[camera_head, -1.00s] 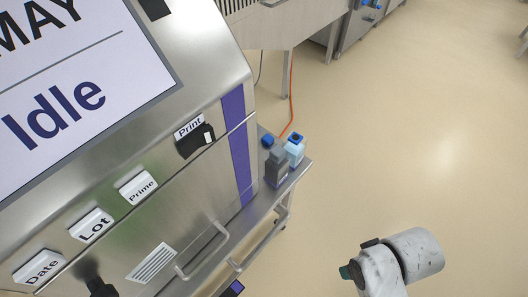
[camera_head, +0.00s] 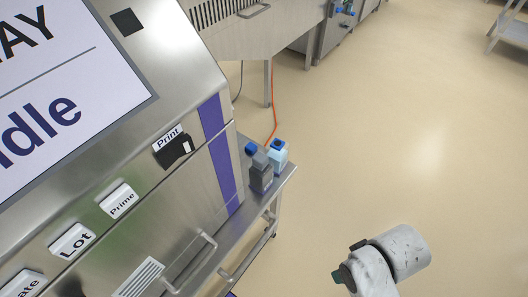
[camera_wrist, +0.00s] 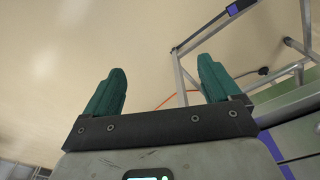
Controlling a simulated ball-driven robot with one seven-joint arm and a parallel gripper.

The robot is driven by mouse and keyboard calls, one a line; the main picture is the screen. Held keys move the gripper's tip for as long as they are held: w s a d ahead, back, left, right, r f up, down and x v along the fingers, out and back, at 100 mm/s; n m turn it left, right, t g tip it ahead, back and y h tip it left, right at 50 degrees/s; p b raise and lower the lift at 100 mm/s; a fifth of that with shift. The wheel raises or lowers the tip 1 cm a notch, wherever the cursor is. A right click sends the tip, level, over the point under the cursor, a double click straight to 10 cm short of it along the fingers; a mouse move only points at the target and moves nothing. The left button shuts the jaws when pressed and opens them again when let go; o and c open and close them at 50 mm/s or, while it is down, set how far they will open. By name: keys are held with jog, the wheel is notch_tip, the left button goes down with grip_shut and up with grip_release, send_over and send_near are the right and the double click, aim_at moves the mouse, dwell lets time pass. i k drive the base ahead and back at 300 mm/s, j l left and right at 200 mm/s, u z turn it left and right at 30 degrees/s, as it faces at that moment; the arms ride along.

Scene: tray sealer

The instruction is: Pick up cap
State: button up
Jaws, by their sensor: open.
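A small blue cap-like piece (camera_head: 250,148) shows beside the bottles on the steel side shelf in the head view; I cannot tell whether it lies loose or sits on something behind. A grey bottle (camera_head: 261,175) stands in front of it. A pale blue bottle (camera_head: 278,160) with a dark blue top stands to the right. My gripper (camera_wrist: 161,66) shows in the wrist view with its two green fingers wide apart and nothing between them. Floor lies beyond them. In the head view my white arm is at the lower right, well apart from the bottles. No cap shows in the wrist view.
The tray sealer (camera_head: 110,185), with a screen and labelled buttons, fills the left. The steel shelf (camera_head: 225,243) runs along its side. An orange cable (camera_head: 275,100) hangs behind the bottles. A metal frame (camera_wrist: 180,75) stands right in the wrist view. Floor at right is open.

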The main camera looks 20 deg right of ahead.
aim_at(251, 147)
jog(key=i+l+u, duration=0.15)
jog(key=l, duration=0.2)
jog(key=i+l+u, duration=0.15)
jog(key=l, duration=0.2)
jog(key=i+l+u, duration=0.1)
jog(key=l, duration=0.3)
jog(key=i+l+u, duration=0.15)
jog(key=l, duration=0.25)
jog(key=l+u, duration=0.15)
jog(key=l, duration=0.25)
jog(key=i+l+u, duration=0.3)
jog(key=l, duration=0.3)
jog(key=i+j, duration=0.15)
jog(key=j, duration=0.1)
